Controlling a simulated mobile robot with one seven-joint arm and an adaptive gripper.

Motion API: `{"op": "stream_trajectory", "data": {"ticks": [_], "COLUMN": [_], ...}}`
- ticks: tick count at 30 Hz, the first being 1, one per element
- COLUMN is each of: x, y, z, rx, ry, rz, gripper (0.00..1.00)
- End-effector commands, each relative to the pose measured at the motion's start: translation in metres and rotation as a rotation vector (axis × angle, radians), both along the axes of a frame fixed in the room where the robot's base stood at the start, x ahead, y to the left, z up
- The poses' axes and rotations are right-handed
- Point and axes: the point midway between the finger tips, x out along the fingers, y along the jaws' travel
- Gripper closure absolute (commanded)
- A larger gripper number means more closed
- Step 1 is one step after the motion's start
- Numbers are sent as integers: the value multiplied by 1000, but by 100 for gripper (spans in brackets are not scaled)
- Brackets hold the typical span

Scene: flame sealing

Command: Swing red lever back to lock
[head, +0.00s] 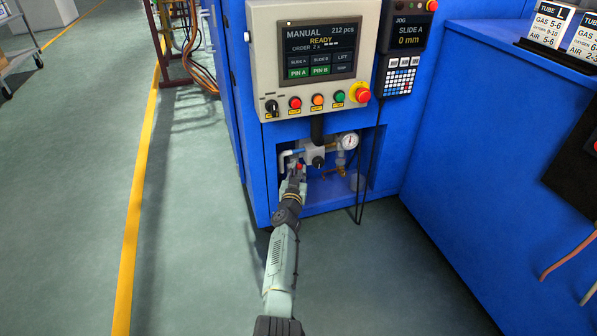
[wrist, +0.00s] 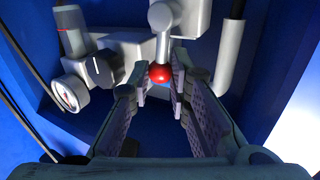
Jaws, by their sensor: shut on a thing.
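The red lever is a light-grey arm with a red ball knob (wrist: 160,73); in the head view only a small red spot of it (head: 299,166) shows. My gripper (head: 295,175) reaches into the recess of the blue machine. In the wrist view the fingers of my gripper (wrist: 158,92) lie on either side of the knob, shut on it. The lever's grey arm runs from the knob up to a pale fitting at the top of the wrist view. My gripper hides most of the lever in the head view.
A pressure gauge (head: 349,141) and a valve block with a black knob (head: 318,161) sit beside the lever. Recess walls and pipes are close around my gripper. A control panel (head: 317,60) overhangs the recess. Black cables hang at the right. The floor in front is clear.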

Motion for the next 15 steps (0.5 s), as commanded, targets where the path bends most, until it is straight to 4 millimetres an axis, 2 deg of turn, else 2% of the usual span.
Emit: {"op": "stream_trajectory", "data": {"ticks": [8,15], "x": [2,5], "y": [-4,-13], "z": [5,6], "rx": [87,258], "ry": [30,86], "rz": [1,1], "gripper": [100,100]}}
